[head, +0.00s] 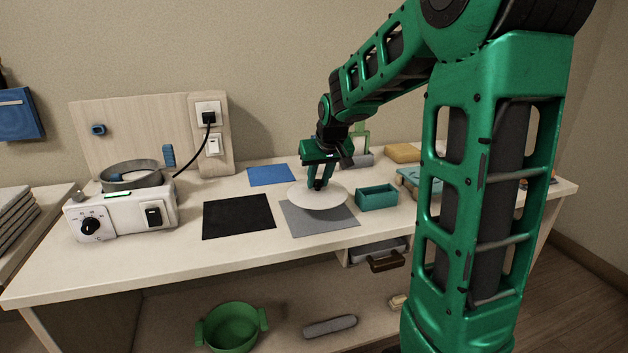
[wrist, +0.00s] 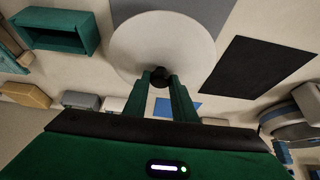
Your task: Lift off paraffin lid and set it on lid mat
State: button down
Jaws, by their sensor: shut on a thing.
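The white round paraffin lid (head: 317,201) is over the back part of a grey mat (head: 335,225) on the table. I cannot tell whether it touches the mat or hangs just above it. My gripper (head: 318,184) points down and is shut on the lid's small dark knob (wrist: 160,77). The lid (wrist: 135,45) looks roughly level, and it hides part of the grey mat in the wrist view (wrist: 195,12). The white warmer (head: 120,215) with its grey round pot (head: 135,177) stands at the left, without a lid on it.
A black mat (head: 238,216) lies left of the grey one, a blue mat (head: 271,175) behind. A teal open box (head: 377,197) stands close to the lid's right. A yellow block (head: 403,152) is at the back right. A green pot (head: 232,327) sits on the lower shelf.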

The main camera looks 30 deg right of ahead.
aim_at(318, 194)
jog(key=shift+a, duration=0.1)
jog(key=shift+s+f, duration=0.1)
jog(key=shift+f, duration=2.25)
jog(key=shift+f, duration=0.55)
dwell(0.5)
jog(key=c, duration=1.4)
grip_release()
jog(key=shift+v, duration=4.05)
